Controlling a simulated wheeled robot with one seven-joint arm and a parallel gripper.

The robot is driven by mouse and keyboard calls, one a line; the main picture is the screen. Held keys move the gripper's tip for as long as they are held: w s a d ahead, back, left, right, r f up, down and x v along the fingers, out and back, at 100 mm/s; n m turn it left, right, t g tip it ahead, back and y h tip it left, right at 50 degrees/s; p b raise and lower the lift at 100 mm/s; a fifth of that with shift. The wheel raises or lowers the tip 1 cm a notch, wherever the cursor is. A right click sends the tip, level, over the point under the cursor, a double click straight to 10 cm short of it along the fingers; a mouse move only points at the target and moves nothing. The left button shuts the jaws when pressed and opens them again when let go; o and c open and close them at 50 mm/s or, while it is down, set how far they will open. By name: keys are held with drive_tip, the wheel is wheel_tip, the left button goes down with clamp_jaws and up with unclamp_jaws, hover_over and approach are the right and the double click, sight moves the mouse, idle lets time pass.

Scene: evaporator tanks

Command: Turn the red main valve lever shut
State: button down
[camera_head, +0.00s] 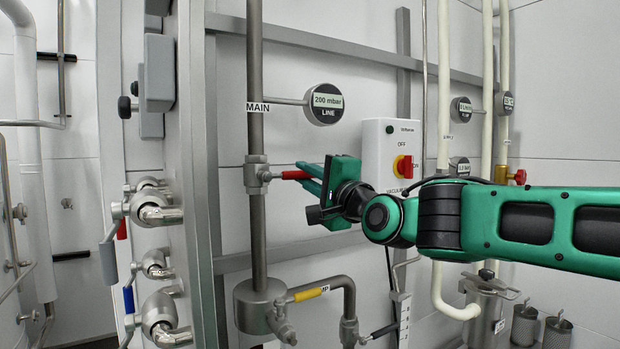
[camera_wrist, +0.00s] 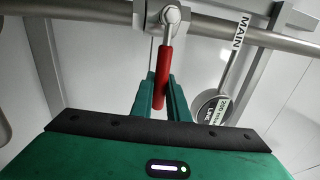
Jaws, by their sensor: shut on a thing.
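The red main valve lever (camera_head: 293,175) sticks out to the right from the valve body (camera_head: 256,174) on the vertical grey pipe, below the MAIN label (camera_head: 258,107). It lies about level, across the pipe. My gripper (camera_head: 312,178) reaches in from the right, and its green fingers are shut on the outer part of the lever. In the wrist view the red lever grip (camera_wrist: 164,70) runs down from the valve between my two fingertips (camera_wrist: 161,92). The fingers hide the lever's far end in the head view.
A round 200 mbar gauge (camera_head: 324,104) stands above the lever. A white switch box (camera_head: 390,152) with a red and yellow knob is behind my gripper. A yellow-handled valve (camera_head: 308,294) is below. A grey post (camera_head: 195,180) with fittings stands close left.

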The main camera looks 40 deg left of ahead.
drive_tip(key=c, duration=1.7)
unclamp_jaws()
drive_tip(key=shift+w+d+f, duration=0.15)
drive_tip(key=shift+w, duration=0.25)
drive_tip(key=shift+w+d+f, duration=0.1)
drive_tip(key=shift+w+f, duration=0.05)
drive_tip(key=shift+w, duration=0.2)
drive_tip(key=shift+s+a+r, duration=0.1)
drive_tip(key=shift+s, duration=0.25)
drive_tip(key=v, duration=1.1)
